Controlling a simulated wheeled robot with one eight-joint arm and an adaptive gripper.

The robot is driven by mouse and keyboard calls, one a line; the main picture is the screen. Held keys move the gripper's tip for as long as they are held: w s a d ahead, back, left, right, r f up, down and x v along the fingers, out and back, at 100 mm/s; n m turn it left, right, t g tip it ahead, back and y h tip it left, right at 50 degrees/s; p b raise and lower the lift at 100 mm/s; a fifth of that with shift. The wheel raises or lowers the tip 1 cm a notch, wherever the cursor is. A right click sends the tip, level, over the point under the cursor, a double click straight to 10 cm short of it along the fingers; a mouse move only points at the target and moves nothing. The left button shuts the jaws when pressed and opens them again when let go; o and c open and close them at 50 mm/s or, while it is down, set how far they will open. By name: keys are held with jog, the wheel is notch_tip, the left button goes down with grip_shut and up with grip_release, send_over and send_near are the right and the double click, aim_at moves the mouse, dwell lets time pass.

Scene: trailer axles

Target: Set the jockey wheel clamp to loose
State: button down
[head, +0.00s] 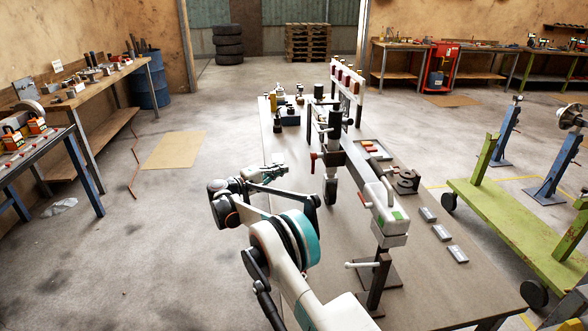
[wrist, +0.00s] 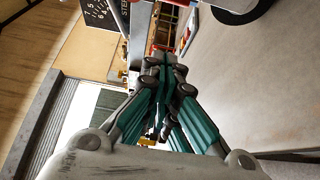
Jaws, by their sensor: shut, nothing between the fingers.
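The jockey wheel clamp (head: 331,158) is a dark collar on the post at the middle of the long bench. Its red handle (head: 313,158) sticks out to the left of the post. Below it hangs the dark jockey wheel (head: 331,190). My gripper (head: 281,169) is left of the clamp, with a gap between it and the red handle. In the wrist view my gripper (wrist: 166,72) shows teal fingers brought together, with nothing held. I cannot make out the clamp for certain in the wrist view, and the clamp's setting is too small to read.
The grey bench (head: 425,265) carries a white-and-green box (head: 383,207), several grey blocks and a tray (head: 372,148) right of the post. A T-handled stand (head: 378,272) is at its near end. A green trailer frame (head: 510,225) stands to the right. Floor left of the bench is open.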

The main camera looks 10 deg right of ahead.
aim_at(313, 164)
jog(key=d+b, duration=0.4)
jog(key=d, duration=0.5)
jog(key=shift+w, duration=0.45)
jog(key=shift+s, duration=0.1)
jog(key=shift+s+n+g+y, duration=0.15)
jog(key=shift+n+g+y, duration=0.15)
jog(key=shift+n, duration=0.3)
jog(key=shift+p, duration=0.35)
